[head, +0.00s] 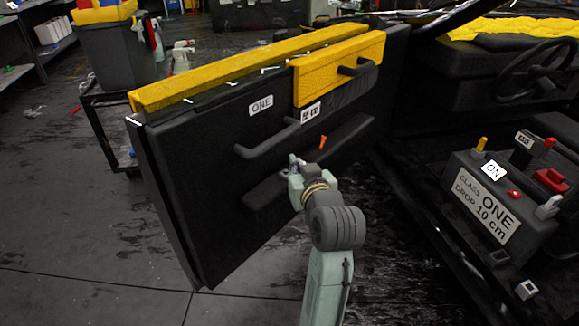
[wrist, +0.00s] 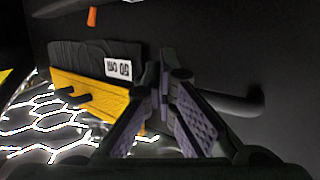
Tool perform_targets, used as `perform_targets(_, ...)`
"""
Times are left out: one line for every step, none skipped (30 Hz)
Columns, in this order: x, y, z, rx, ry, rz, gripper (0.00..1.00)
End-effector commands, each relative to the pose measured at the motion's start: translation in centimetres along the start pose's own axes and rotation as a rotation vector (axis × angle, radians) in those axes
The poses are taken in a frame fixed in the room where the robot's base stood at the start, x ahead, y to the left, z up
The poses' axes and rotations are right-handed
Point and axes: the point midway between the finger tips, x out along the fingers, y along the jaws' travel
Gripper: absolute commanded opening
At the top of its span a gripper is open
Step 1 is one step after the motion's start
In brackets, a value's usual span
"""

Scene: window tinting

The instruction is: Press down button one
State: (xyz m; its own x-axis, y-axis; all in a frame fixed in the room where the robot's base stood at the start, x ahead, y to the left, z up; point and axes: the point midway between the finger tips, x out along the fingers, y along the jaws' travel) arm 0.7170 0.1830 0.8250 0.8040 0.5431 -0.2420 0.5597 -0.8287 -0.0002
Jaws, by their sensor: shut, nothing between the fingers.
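A small orange piece (head: 323,141) sticks out of the door and shows in the wrist view (wrist: 91,16). My gripper (head: 294,160) is in front of the door, near its lower armrest; I cannot tell if it touches. In the wrist view its fingers (wrist: 163,62) are shut and empty. I see no button clearly marked one on the door.
A door handle (head: 265,143) and a yellow block (head: 338,75) project from the door.

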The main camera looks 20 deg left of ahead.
Motion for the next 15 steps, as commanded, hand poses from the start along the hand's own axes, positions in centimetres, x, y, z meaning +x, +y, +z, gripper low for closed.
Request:
perform_targets(1.1,-0.1,-0.1,0.001,-0.003,-0.003,0.00)
perform_targets(1.8,-0.1,-0.1,0.002,-0.003,-0.003,0.00)
perform_targets(2.6,-0.1,-0.1,0.001,-0.004,-0.003,0.00)
perform_targets(3.3,-0.1,-0.1,0.001,-0.003,-0.003,0.00)
perform_targets(4.0,-0.1,-0.1,0.001,-0.004,-0.003,0.00)
perform_targets(4.8,-0.1,-0.1,0.000,-0.003,-0.004,0.00)
perform_targets(5.5,-0.1,-0.1,0.000,-0.003,-0.003,0.00)
perform_targets(6.1,-0.1,-0.1,0.000,-0.003,-0.002,0.00)
perform_targets(6.9,-0.1,-0.1,0.001,-0.003,-0.002,0.00)
perform_targets(7.5,-0.1,-0.1,0.001,-0.003,-0.002,0.00)
perform_targets(7.9,-0.1,0.2,0.001,-0.005,-0.002,0.00)
perform_targets(7.9,-0.1,1.3,0.001,-0.007,-0.001,0.00)
perform_targets(7.9,0.0,1.7,0.001,-0.006,0.000,0.00)
perform_targets(8.0,0.0,2.2,0.000,-0.006,0.000,0.00)
perform_targets(8.1,0.0,2.6,0.000,-0.004,0.000,0.00)
